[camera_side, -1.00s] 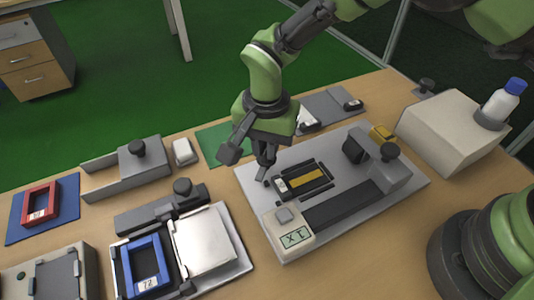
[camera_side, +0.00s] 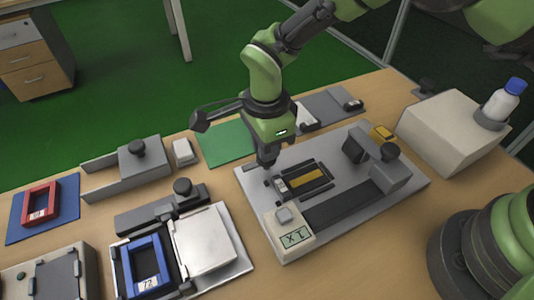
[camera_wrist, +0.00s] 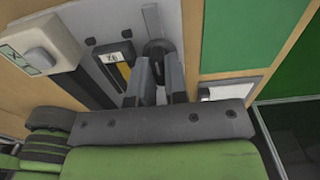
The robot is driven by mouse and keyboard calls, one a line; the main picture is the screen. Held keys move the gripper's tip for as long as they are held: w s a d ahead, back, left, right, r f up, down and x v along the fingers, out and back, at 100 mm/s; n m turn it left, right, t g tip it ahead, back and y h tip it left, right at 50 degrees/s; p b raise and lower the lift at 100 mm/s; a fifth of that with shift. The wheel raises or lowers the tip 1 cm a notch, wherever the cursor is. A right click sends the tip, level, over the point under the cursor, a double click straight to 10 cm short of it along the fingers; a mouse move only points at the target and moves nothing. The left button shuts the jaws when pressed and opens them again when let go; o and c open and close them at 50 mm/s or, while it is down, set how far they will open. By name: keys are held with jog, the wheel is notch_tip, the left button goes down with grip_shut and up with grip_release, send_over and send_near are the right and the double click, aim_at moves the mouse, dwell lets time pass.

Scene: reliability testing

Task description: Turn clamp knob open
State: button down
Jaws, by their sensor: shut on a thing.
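The clamp knob (camera_wrist: 158,48) is a dark elongated piece at the end of the grey fixture plate (camera_wrist: 197,30). My gripper (camera_wrist: 159,70) is shut on it, with one finger on each side in the wrist view. In the side view, my gripper (camera_side: 266,162) points down at the plate's far left part, and its fingers mostly hide the knob. A black cartridge with a yellow strip (camera_side: 308,178) lies in the fixture beside my fingers. It also shows in the wrist view (camera_wrist: 116,62), left of the fingers.
A box with a small display (camera_side: 294,237) stands at the plate's front. A blue-framed fixture (camera_side: 147,262) and a grey bracket (camera_side: 138,160) lie left. A white box with a bottle (camera_side: 502,104) stands right.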

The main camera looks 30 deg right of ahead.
jog(key=c, duration=1.3)
grip_release()
jog(key=shift+a, duration=0.1)
jog(key=shift+r, duration=0.1)
jog(key=shift+r, duration=2.15)
jog(key=s+d+r+n+t+y, duration=0.1)
jog(key=s+d+r+n+t, duration=0.15)
jog(key=d+r, duration=0.5)
jog(key=s+d+r+n+t+y, duration=0.1)
jog(key=s+d+r+n, duration=0.3)
jog(key=r, duration=0.7)
jog(key=s+d+r+n+t, duration=0.3)
jog(key=s+d+n, duration=0.4)
jog(key=s, duration=0.5)
jog(key=shift+s+d+t, duration=0.25)
jog(key=shift+d+t, duration=0.05)
jog(key=shift+t, duration=0.05)
